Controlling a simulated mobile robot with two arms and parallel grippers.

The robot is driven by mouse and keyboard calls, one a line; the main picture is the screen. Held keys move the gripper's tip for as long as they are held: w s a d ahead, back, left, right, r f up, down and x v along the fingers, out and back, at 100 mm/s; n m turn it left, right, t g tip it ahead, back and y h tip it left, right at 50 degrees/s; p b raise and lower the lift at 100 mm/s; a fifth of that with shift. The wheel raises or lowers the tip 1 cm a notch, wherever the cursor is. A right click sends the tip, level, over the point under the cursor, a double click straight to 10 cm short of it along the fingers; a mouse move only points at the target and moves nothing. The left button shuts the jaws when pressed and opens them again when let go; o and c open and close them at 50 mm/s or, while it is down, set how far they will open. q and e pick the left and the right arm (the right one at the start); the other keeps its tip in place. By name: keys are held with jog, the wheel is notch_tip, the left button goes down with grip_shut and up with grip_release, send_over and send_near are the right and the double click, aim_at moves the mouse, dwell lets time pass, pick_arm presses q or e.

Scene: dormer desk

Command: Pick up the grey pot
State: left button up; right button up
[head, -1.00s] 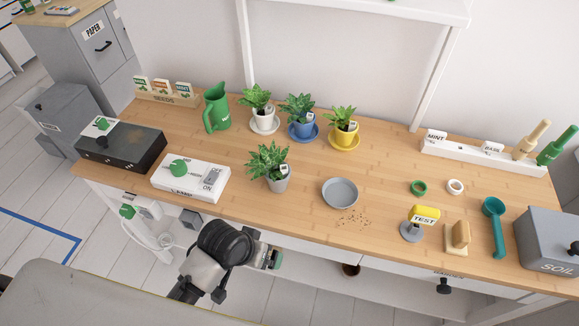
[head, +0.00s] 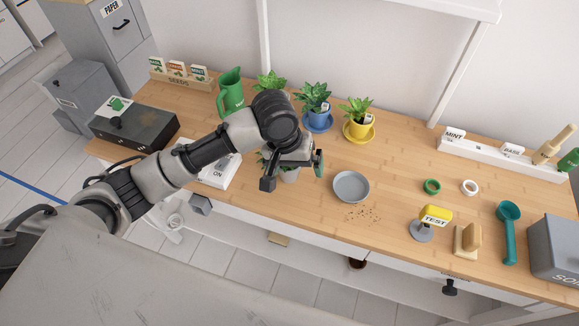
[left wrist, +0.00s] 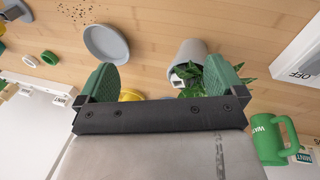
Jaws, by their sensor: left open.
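The grey pot (head: 290,176) holds a leafy green plant and stands on the desk left of the empty grey saucer (head: 351,187). My left gripper (head: 294,171) is over it and hides most of the pot and plant in the head view. In the left wrist view the grey pot (left wrist: 188,53) with its white tag shows beyond the open fingers (left wrist: 163,80), between them in the picture and nearer the right-hand finger. The gripper is open and empty. I cannot tell whether a finger touches the plant. My right gripper is out of view.
Blue (head: 317,114) and yellow (head: 358,129) potted plants stand behind, beside another plant (head: 270,80) partly hidden by my arm. A green jug (head: 231,94) is at back left. A white switch box (head: 222,172) lies left. Soil crumbs (head: 362,213) lie before the saucer.

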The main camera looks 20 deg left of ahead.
pick_arm(q)
jog(key=w+a+r+n+y, duration=0.1)
jog(key=w+a+r+n, duration=0.2)
jog(key=w+a+r, duration=0.15)
jog(key=shift+g, duration=0.3)
jog(key=f, duration=0.3)
jog(key=d+f, duration=0.1)
jog(key=f, duration=0.6)
jog(key=shift+d, duration=0.15)
jog(key=c, duration=1.1)
